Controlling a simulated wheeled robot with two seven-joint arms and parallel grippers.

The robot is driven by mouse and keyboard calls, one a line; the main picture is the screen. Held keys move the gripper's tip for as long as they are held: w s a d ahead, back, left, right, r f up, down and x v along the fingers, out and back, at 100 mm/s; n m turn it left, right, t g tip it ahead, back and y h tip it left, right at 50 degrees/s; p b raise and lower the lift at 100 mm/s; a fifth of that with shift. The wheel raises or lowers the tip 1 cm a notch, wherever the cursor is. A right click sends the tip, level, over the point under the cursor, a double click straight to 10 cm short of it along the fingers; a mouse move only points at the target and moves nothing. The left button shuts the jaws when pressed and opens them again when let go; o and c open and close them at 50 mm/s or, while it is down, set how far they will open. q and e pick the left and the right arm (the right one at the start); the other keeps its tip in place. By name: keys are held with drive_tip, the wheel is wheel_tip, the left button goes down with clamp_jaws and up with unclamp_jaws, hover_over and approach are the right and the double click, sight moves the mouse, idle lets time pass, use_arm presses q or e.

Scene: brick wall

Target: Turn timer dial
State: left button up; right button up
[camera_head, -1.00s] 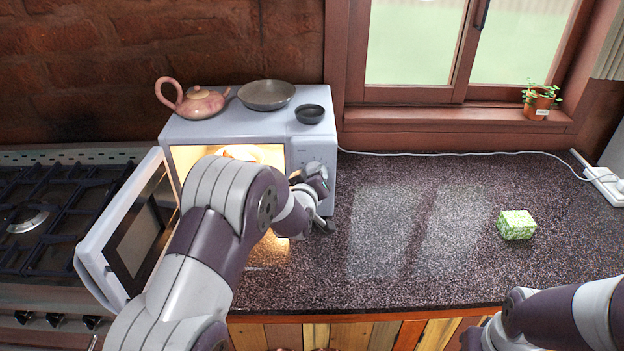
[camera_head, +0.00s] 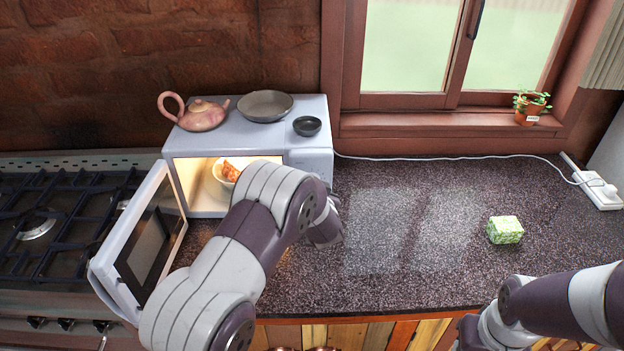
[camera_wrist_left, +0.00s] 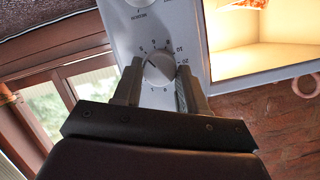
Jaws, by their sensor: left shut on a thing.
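The microwave (camera_head: 305,150) stands on the counter with its door (camera_head: 140,240) swung open to the left. In the left wrist view, the round timer dial (camera_wrist_left: 159,67) with numbers around it sits on the white control panel. My left gripper (camera_wrist_left: 160,80) is shut on this dial, one finger on either side. A second dial (camera_wrist_left: 138,3) shows partly at the top edge. In the head view my left arm (camera_head: 270,220) hides the dials and the gripper. A bowl with orange food (camera_head: 229,172) is inside the lit microwave. My right gripper is out of view.
A pink teapot (camera_head: 202,115), a grey pan (camera_head: 265,105) and a small dark bowl (camera_head: 307,126) stand on the microwave. A gas stove (camera_head: 60,220) is at the left. A green box (camera_head: 505,230) is at the right; the counter between (camera_head: 410,230) is clear.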

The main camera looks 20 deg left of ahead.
use_arm(q)
drive_tip(key=shift+w+d+f+m+t+y+p, duration=0.15)
drive_tip(key=shift+m+y, duration=0.6)
drive_tip(key=shift+m, duration=0.9)
drive_tip(key=shift+s+d+f+m+t+y+p, duration=0.1)
drive_tip(key=shift+m+y+p, duration=0.2)
drive_tip(key=shift+m+y, duration=0.85)
drive_tip(key=shift+w+d+f+m+t+y+p, duration=0.1)
drive_tip(key=shift+m+t+y+p, duration=0.15)
drive_tip(key=shift+m, duration=1.85)
drive_tip(key=o, duration=1.1)
drive_tip(key=shift+c, duration=0.2)
